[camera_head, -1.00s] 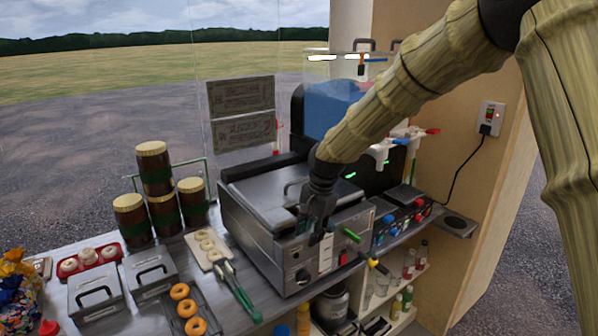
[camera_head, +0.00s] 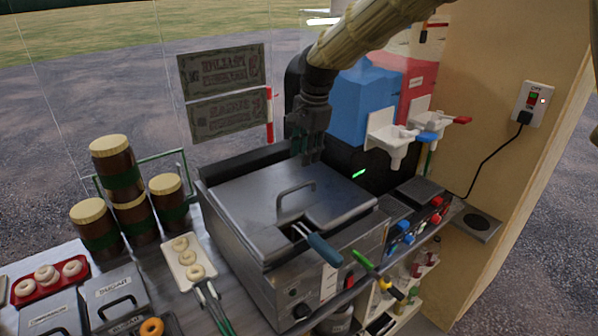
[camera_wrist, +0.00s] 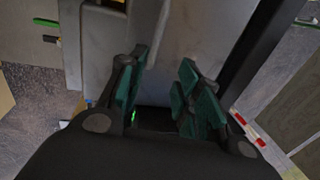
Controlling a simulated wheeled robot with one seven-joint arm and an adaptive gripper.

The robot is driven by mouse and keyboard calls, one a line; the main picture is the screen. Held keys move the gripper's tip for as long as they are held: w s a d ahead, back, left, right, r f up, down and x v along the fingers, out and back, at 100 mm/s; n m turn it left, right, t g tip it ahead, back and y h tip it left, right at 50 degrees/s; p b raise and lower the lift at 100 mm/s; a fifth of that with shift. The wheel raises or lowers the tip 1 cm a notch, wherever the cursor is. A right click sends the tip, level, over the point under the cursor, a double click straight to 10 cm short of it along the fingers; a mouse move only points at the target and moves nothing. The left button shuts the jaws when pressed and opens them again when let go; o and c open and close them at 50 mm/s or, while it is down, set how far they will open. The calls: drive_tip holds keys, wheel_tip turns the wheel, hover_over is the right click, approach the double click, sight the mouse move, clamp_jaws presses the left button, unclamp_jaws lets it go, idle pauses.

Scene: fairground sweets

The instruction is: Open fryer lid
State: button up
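The fryer (camera_head: 262,285) is a steel box on the counter. Its flat grey lid (camera_head: 255,205) lies closed on top, with an arched handle (camera_head: 296,187) near the middle. A basket handle with a blue grip (camera_head: 325,249) sticks out at the front through the lid's edge. My gripper (camera_head: 307,160) points down above the back part of the lid, just behind the lid handle and apart from it. In the wrist view its green-padded fingers (camera_wrist: 160,95) are spread with nothing visible between them.
A blue and red drink dispenser (camera_head: 362,105) with white taps stands behind and right of the fryer. A control box (camera_head: 408,225) with knobs sits at its right. Stacked brown jars (camera_head: 128,205), a doughnut tray (camera_head: 188,262) and tongs (camera_head: 212,305) lie to the left.

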sight(299, 186)
drive_tip(key=f+p, duration=0.1)
drive_tip(key=f, duration=0.2)
drive_tip(key=a+f+p, duration=0.1)
drive_tip(key=f, duration=0.2)
drive_tip(key=f+p, duration=0.1)
drive_tip(key=f, duration=0.2)
drive_tip(key=shift+w+a, duration=0.3)
drive_tip(key=shift+p, duration=0.3)
drive_tip(key=shift+s, duration=0.35)
drive_tip(key=shift+s+r, duration=0.25)
drive_tip(key=shift+s, duration=0.4)
drive_tip(key=shift+w+f, duration=0.4)
drive_tip(key=shift+w, duration=0.15)
drive_tip(key=shift+c, duration=0.7)
drive_tip(key=shift+w+f, duration=0.15)
drive_tip(key=shift+w, duration=0.05)
drive_tip(key=c, duration=0.3)
clamp_jaws()
drive_tip(key=shift+s+r, duration=0.2)
drive_tip(key=shift+r, duration=0.05)
drive_tip(key=shift+f, duration=0.1)
